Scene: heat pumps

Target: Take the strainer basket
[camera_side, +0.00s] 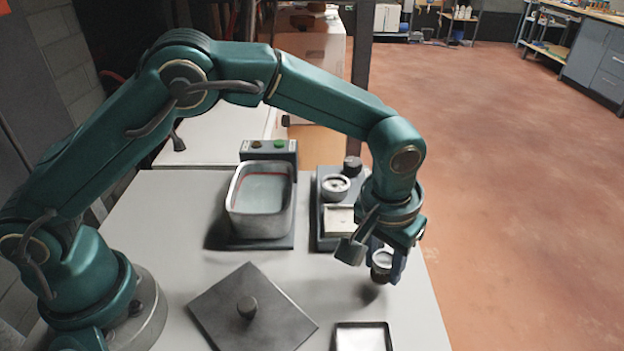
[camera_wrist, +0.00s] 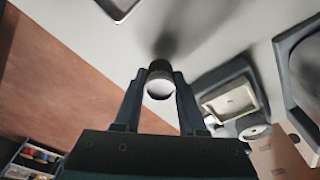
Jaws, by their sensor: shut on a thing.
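The strainer basket (camera_side: 381,263) is a small round cup with a pale rim, near the table's right edge in the side view. In the wrist view the strainer basket (camera_wrist: 160,82) shows a dark side and a light round end, between the two fingers. My gripper (camera_side: 385,268) is shut on it, and its fingers (camera_wrist: 160,84) press it from both sides. The basket is held above the table, with a dark shadow below it. The fingers partly hide its sides.
A grey tub (camera_side: 262,222) stands on a dark base at the back. Beside it a dark block holds a pale square recess (camera_side: 338,220) and a round white fitting (camera_side: 335,187). A dark lid with knob (camera_side: 252,318) and a shallow tray (camera_side: 362,339) lie in front.

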